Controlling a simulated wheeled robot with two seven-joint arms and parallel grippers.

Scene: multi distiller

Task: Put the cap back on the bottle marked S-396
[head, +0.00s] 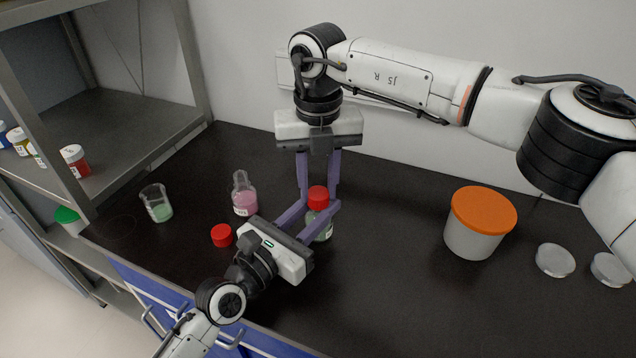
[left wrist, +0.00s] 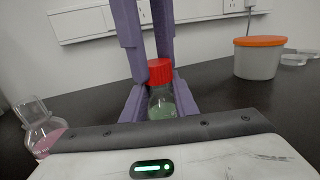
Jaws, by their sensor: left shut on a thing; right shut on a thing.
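A bottle of pale green liquid (head: 326,231) stands on the dark bench, and it also shows in the left wrist view (left wrist: 161,101). Its label cannot be read. My left gripper (head: 321,206) is shut around the bottle's upper part from the front left. A red cap (head: 318,194) is at the top of the bottle, also seen in the left wrist view (left wrist: 160,71). I cannot tell whether it is threaded on. My right gripper (head: 318,186) points down from above, its purple fingers shut on the red cap.
A flask of pink liquid (head: 244,200) and a loose red cap (head: 222,235) are left of the grippers. A beaker (head: 157,205) stands farther left. An orange-lidded tub (head: 474,240) and two metal lids (head: 556,260) are on the right. A shelf (head: 110,130) borders the left.

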